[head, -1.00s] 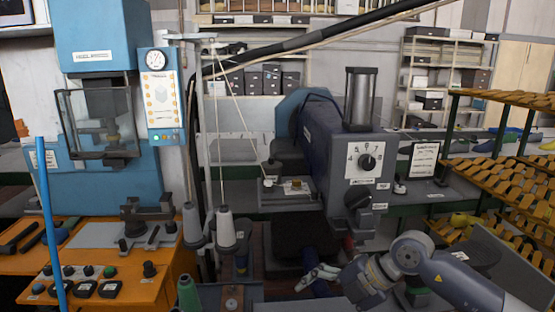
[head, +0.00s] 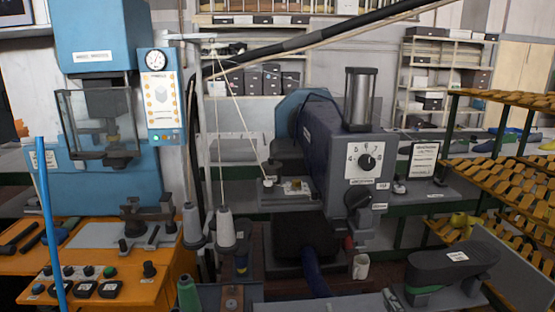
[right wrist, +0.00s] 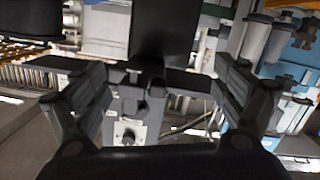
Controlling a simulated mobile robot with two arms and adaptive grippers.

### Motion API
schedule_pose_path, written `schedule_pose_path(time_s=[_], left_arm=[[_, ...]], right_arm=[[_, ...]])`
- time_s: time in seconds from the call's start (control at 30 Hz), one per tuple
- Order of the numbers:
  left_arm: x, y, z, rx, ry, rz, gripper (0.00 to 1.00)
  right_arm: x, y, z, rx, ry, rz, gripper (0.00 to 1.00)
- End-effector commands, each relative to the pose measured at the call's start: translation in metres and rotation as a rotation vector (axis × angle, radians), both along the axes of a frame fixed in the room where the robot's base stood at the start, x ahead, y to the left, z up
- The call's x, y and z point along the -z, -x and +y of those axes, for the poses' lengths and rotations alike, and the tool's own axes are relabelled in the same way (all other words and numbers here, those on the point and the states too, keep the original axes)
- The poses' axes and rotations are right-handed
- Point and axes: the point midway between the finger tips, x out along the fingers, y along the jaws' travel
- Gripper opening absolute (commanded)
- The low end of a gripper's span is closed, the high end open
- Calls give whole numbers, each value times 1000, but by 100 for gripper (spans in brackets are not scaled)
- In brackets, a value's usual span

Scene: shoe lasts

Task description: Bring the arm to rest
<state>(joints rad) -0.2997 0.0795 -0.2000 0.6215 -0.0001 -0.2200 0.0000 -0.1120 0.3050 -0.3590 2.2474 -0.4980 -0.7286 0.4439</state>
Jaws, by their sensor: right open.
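My right gripper (right wrist: 160,88) shows only in the right wrist view, its two dark fingers spread wide apart with nothing held between them. No arm of mine is visible in the head view. My left gripper is in neither current view. A dark shoe-last-shaped piece (head: 452,264) with a white label and a green lower edge sits on a grey bench at the lower right of the head view.
A grey machine (head: 340,150) with a dial stands in the middle. A blue press (head: 95,200) and orange control bench (head: 115,285) fill the left. A slanted yellow rack (head: 500,155) is at right.

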Motion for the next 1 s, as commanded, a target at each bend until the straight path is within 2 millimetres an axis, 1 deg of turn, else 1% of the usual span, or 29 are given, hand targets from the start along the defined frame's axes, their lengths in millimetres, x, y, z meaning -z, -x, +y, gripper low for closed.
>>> schedule_pose_path(time_s=[0.03,0.07,0.1,0.17,0.2,0.23,0.3,0.37,0.4,0.47,0.5,0.57,0.6,0.63,0.7,0.77,0.87,0.97,1.0], left_arm=[[0,0,0,0,0,0,40],[0,0,0,0,0,0,40],[0,0,0,0,0,0,40],[0,0,0,0,0,0,40],[0,0,0,0,0,0,40],[0,0,0,0,0,0,40],[0,0,0,0,0,0,40],[0,0,0,0,0,0,40],[0,0,0,0,0,0,40],[0,0,0,0,0,0,40],[0,0,0,0,0,0,40],[0,0,0,0,0,0,40],[0,0,0,0,0,0,40],[1,0,0,0,0,1,40],[2,-1,0,0,0,0,40],[3,0,0,0,0,1,40],[4,1,0,0,-1,3,40],[6,1,1,0,-1,3,40],[7,1,1,0,-1,3,40]], right_arm=[[33,19,-13,49,-20,128,90],[51,31,-20,73,-24,205,90],[74,49,-27,99,-30,306,90],[105,77,-35,123,-36,449,90],[122,97,-38,133,-38,536,90],[133,111,-40,136,-39,596,90],[155,143,-42,135,-41,724,90],[169,168,-42,130,-43,822,90],[177,185,-41,122,-44,882,90],[186,209,-40,109,-45,966,90],[192,225,-39,98,-48,1021,90],[198,248,-37,80,-50,1098,90],[201,264,-35,66,-53,1148,90],[207,268,-34,60,-50,1170,90],[227,260,-34,62,-46,1168,90],[243,256,-34,62,-46,1172,90],[271,252,-33,62,-45,1183,90],[305,249,-32,62,-42,1196,90],[320,249,-32,61,-41,1202,90]])
